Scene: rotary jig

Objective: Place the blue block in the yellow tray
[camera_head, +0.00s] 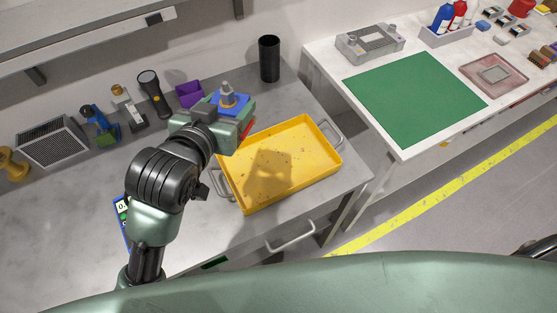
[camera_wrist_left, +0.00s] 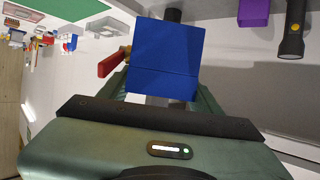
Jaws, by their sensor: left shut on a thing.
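The blue block (camera_wrist_left: 165,60) is between the fingers of my left gripper (camera_wrist_left: 160,98), which is shut on it. In the head view the blue block (camera_head: 214,98) shows partly at the gripper (camera_head: 228,112), high over the tray's far left corner. A grey, cone-topped piece (camera_head: 227,92) shows at or behind it; I cannot tell if they touch. The yellow tray (camera_head: 300,185) lies on the grey bench, with no object visible inside. A shadow falls across its floor. My right gripper is not in view.
A black cup (camera_head: 269,58) stands behind the tray. A purple bin (camera_head: 190,94) and a flashlight (camera_head: 152,92) stand along the wall to the left. A small red item (camera_head: 247,127) shows beside the gripper. A green mat (camera_head: 415,98) lies on the white table at right.

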